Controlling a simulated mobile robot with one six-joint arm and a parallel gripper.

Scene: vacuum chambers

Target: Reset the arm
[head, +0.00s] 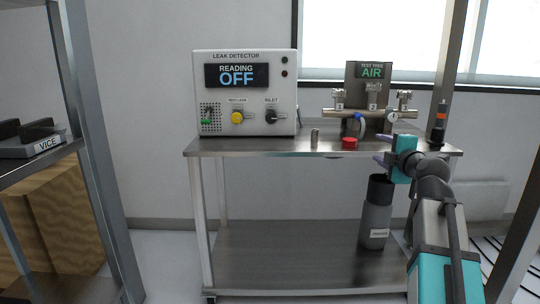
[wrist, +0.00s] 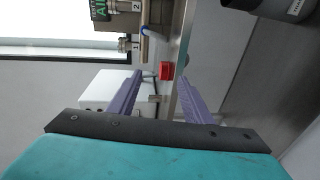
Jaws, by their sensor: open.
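My gripper (head: 381,149) is on my arm at the right of the head view, level with the front edge of the steel cart's top near its right end. In the wrist view its two purple fingers (wrist: 160,97) are spread wide apart with nothing held between them. Beyond them, the red cap (wrist: 167,71) shows between the fingers, some distance off. The same red cap sits on the cart top (head: 270,146) in the head view, left of my gripper.
The leak detector (head: 245,92), reading OFF, stands at the cart's left. The test tree (head: 370,105), reading AIR, has several valves. A small metal cylinder (head: 315,138) and a dark bottle with an orange band (head: 439,124) stand on top. A grey canister (head: 376,212) stands below. A vice (head: 35,145) is on the left shelf.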

